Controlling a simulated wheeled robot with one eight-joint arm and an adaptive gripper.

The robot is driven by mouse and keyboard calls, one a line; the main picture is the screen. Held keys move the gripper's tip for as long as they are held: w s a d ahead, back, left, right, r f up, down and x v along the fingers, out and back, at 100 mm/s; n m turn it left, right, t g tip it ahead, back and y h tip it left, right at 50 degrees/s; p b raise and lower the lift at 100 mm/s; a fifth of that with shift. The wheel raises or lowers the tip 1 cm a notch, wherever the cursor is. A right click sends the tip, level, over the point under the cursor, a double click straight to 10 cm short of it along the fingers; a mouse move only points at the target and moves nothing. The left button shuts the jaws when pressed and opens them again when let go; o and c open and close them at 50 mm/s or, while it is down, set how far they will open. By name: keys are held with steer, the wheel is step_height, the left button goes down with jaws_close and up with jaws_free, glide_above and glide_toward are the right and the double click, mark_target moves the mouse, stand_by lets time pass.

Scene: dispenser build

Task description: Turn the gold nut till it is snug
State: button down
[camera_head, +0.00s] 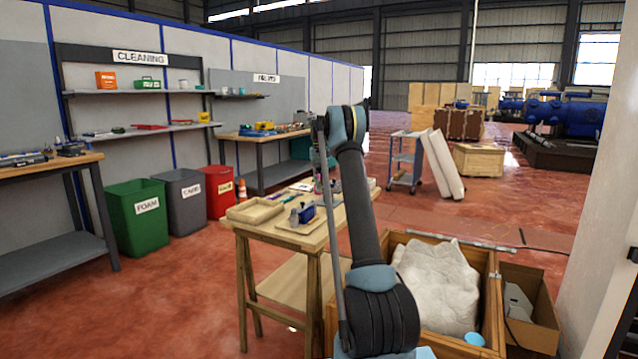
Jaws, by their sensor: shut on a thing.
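My arm rises in front of the wooden worktable (258,219) and bends over at the top. My gripper (319,186) hangs down from it beside the upper arm, over or behind the right part of the tabletop. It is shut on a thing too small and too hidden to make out. I cannot pick out the gold nut. A small blue and grey device (303,213) sits on a light board (291,227) on the tabletop, a little below and left of my gripper in the picture. I cannot tell whether they touch.
A shallow wooden tray (254,211) lies at the table's left. A wooden crate with a pale wrapped bulk (437,285) stands right of my arm, beside an open cardboard box (530,305). Green (137,217), grey and red bins line the wall. Red floor is clear at front left.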

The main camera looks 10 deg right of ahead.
steer(key=m, duration=0.4)
steer(key=shift+a, duration=0.1)
steer(key=shift+w+a+m, duration=0.1)
steer(key=shift+a+m, duration=0.05)
steer(key=shift+m, duration=2.05)
steer(key=c, duration=1.6)
jaws_free()
step_height(320, 180, up, 12)
steer(key=shift+f, duration=0.1)
